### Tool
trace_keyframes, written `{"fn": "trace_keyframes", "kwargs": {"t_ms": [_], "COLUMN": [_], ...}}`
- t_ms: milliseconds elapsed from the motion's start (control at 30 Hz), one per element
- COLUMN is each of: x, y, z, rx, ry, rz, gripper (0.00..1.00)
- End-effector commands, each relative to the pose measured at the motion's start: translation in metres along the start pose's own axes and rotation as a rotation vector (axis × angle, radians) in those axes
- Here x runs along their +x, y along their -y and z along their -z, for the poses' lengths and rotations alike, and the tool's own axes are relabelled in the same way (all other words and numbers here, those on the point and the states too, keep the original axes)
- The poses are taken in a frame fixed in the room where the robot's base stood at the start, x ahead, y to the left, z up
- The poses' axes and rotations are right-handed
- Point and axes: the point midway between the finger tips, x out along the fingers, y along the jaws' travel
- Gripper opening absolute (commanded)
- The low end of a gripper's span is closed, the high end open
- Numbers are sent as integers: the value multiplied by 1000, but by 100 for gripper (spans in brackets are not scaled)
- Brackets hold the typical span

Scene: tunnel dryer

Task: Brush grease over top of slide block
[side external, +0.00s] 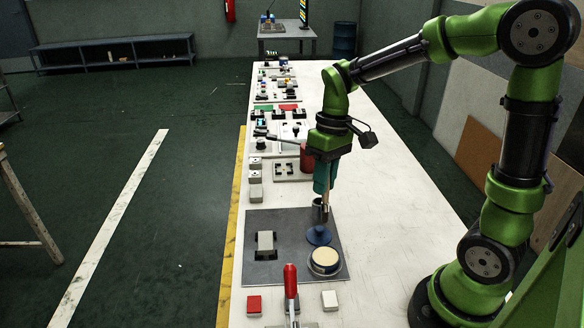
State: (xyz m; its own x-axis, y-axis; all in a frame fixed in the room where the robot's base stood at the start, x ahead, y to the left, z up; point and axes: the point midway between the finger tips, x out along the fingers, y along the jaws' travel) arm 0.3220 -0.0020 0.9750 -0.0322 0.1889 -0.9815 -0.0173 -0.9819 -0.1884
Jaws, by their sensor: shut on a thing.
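My gripper (324,190), with teal fingers, points down over the right part of a dark grey plate (285,217). It is shut on the tan handle of the brush (326,199). The lower end of the brush is hidden by a grey metal cup or tube on a round blue base (319,236); I cannot tell whether it is inside or behind it. A round pot (325,261) with a pale yellow top, apparently the grease, stands in front of the blue base. The slide block (265,240), grey with black parts at its ends, sits on the plate's left side, apart from my gripper.
A dark red cylinder (306,158) and several fixtures stand farther back. The white table (400,195) is clear along its right side.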

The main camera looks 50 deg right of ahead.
Motion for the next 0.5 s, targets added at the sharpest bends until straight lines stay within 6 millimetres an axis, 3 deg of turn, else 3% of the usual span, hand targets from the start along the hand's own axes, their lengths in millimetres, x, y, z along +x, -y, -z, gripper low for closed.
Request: {"fn": "trace_keyframes", "kwargs": {"t_ms": [167, 500], "x": [6, 35], "y": [20, 16], "z": [-21, -22], "rx": [8, 10], "ry": [60, 69], "rz": [53, 58], "gripper": [0, 0]}}
